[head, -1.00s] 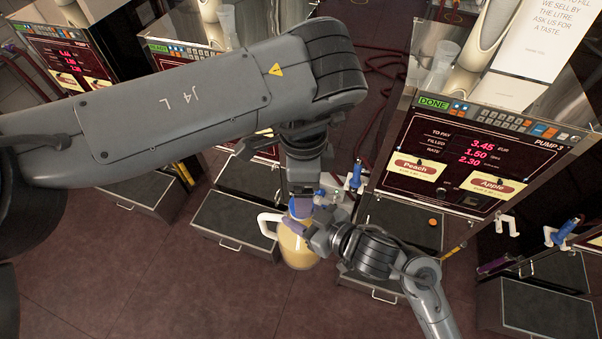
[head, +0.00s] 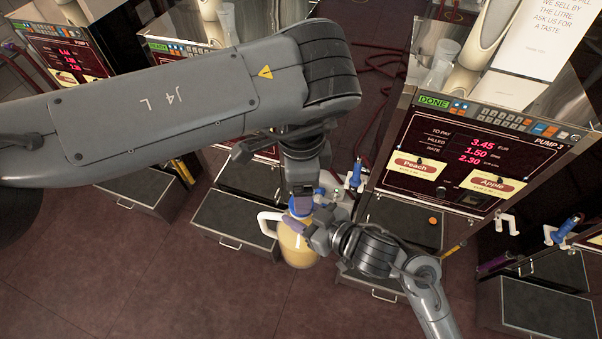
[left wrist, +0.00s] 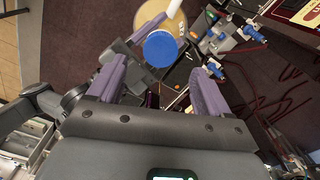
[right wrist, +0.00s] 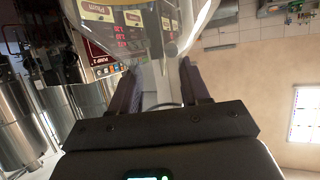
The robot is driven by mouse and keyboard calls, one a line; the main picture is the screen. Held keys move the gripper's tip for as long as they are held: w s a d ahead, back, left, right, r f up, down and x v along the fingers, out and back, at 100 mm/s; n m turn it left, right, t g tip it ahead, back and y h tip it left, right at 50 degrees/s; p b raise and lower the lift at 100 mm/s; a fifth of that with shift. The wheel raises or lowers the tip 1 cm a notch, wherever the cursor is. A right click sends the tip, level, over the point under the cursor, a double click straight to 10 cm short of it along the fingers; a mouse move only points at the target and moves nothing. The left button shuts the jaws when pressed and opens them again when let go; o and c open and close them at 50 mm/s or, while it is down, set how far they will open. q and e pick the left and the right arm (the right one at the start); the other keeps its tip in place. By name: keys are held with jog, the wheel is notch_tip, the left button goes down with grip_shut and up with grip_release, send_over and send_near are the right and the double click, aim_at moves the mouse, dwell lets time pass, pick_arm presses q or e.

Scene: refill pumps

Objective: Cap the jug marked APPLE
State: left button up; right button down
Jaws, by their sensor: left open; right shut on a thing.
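The jug (head: 297,250) holds yellow liquid and has a white handle on its left; its marking is not visible. The blue cap (left wrist: 160,48) shows in the left wrist view over the top of the jug (left wrist: 168,14); I cannot tell whether it is seated. My left gripper (head: 301,206) is open just above the jug's top, with its purple fingers (left wrist: 160,75) on either side of the cap in that view. My right gripper (head: 318,236) is shut on the jug from the right. In the right wrist view the clear jug (right wrist: 140,18) fills the upper middle.
The pump panel (head: 480,155) behind on the right reads DONE and carries Peach and Apple labels. An orange disc (head: 433,221) lies on the bench (head: 405,215) right of the jug. Another dark bench (head: 235,222) stands left. Blue-handled nozzles (head: 355,175) hang nearby. The floor in front is clear.

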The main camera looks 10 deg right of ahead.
pick_arm(q)
jog(key=shift+f, duration=2.8)
jog(key=c, duration=1.1)
jog(key=m, duration=0.4)
jog(key=shift+s, duration=0.1)
jog(key=m, duration=1.2)
